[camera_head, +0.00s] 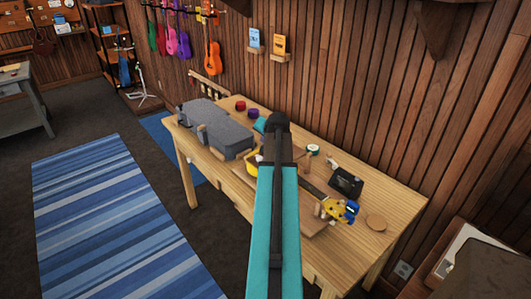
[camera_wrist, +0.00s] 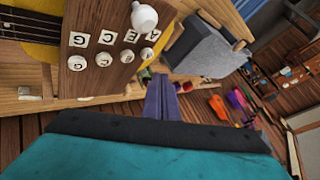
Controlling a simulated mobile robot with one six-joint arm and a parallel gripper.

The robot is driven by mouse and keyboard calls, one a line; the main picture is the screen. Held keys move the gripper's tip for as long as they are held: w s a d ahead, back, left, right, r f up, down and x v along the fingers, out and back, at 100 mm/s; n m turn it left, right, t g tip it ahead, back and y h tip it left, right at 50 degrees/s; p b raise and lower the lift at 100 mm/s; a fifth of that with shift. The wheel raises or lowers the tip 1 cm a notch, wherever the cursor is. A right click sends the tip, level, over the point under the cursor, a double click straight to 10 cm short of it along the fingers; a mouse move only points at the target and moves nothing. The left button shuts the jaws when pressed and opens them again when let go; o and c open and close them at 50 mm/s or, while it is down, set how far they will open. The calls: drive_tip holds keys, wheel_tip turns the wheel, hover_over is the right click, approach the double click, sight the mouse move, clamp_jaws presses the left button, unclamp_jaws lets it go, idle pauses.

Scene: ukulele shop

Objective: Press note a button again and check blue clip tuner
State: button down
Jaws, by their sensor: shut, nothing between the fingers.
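In the wrist view a brown wooden board (camera_wrist: 90,85) carries a row of round white note buttons with letter cards. The A button (camera_wrist: 147,54) is at the right end of that row, closest to my gripper (camera_wrist: 161,80). My gripper's dark purple-grey fingers are together and empty, pointing at the board's edge below and right of the A button. I cannot tell how far above it they are. In the head view my teal arm hides the gripper and most of the board. A small blue piece, possibly the blue clip tuner (camera_head: 352,208), sits on a yellow object at the table's right.
The wooden table (camera_head: 395,205) holds a grey case (camera_head: 215,127), a black box (camera_head: 345,182), a round wooden disc (camera_head: 376,222) and a green-and-white roll (camera_head: 313,149). A plank wall stands close behind. Floor around the striped rug (camera_head: 110,220) is open.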

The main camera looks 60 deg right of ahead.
drive_tip(key=shift+f+b, duration=0.4)
drive_tip(key=shift+f, duration=0.6)
drive_tip(key=shift+w+f+b, duration=0.2)
drive_tip(key=shift+f+b, duration=0.4)
drive_tip(key=shift+f, duration=0.35)
idle(2.5)
idle(0.4)
drive_tip(key=shift+r+p, duration=0.55)
drive_tip(key=shift+r, duration=0.4)
drive_tip(key=shift+r+p, duration=1.3)
drive_tip(key=shift+r, duration=1.2)
drive_tip(key=shift+w, duration=0.1)
